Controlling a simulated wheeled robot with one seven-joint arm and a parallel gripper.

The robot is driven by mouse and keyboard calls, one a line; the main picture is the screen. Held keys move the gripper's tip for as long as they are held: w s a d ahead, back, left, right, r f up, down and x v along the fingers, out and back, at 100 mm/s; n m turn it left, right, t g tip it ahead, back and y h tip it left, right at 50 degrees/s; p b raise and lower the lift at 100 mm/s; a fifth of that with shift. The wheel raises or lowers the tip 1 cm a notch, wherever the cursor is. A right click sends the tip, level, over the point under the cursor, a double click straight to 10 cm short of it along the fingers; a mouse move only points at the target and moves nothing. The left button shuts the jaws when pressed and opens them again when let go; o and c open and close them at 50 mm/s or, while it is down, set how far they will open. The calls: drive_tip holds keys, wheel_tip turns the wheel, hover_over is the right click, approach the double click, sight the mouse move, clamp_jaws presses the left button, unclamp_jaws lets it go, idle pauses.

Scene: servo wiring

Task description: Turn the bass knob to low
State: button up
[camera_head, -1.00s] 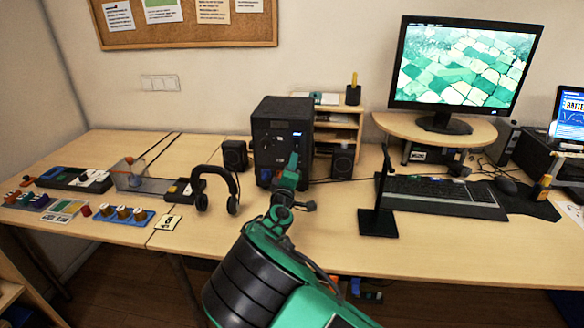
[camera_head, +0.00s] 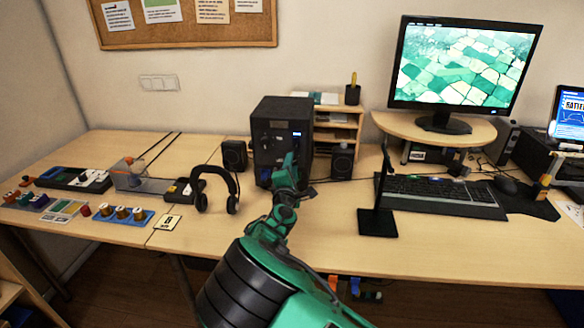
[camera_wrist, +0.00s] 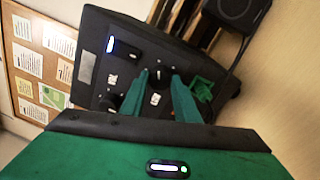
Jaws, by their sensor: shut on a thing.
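The black speaker box (camera_head: 268,130) stands on the desk against the wall, its front panel with a small lit blue display facing me. In the wrist view the panel (camera_wrist: 95,65) is tilted and fills the upper middle. My gripper (camera_wrist: 158,77) has its two green fingers on either side of a small dark knob (camera_wrist: 158,73) and is shut on it. White labels sit near the knob, too small to read. Another dark knob (camera_wrist: 112,101) lies left of the fingers. In the head view my gripper (camera_head: 289,160) is at the box's front, hiding part of it.
Small speakers (camera_head: 234,155) flank the box. Headphones (camera_head: 214,188) stand to the left, and a black stand (camera_head: 377,222) to the right. A green part (camera_wrist: 203,88) shows right of the fingers in the wrist view. The desk front before the box is mostly clear.

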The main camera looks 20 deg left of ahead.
drive_tip(key=shift+s+a+f, duration=0.15)
drive_tip(key=shift+a+f, duration=0.05)
drive_tip(key=shift+f, duration=0.05)
drive_tip(key=o, duration=1)
drive_tip(key=shift+o, duration=0.2)
drive_tip(key=shift+d+r, duration=0.1)
drive_tip(key=v, duration=1)
drive_tip(key=shift+s+d, duration=0.15)
drive_tip(key=shift+s, duration=0.15)
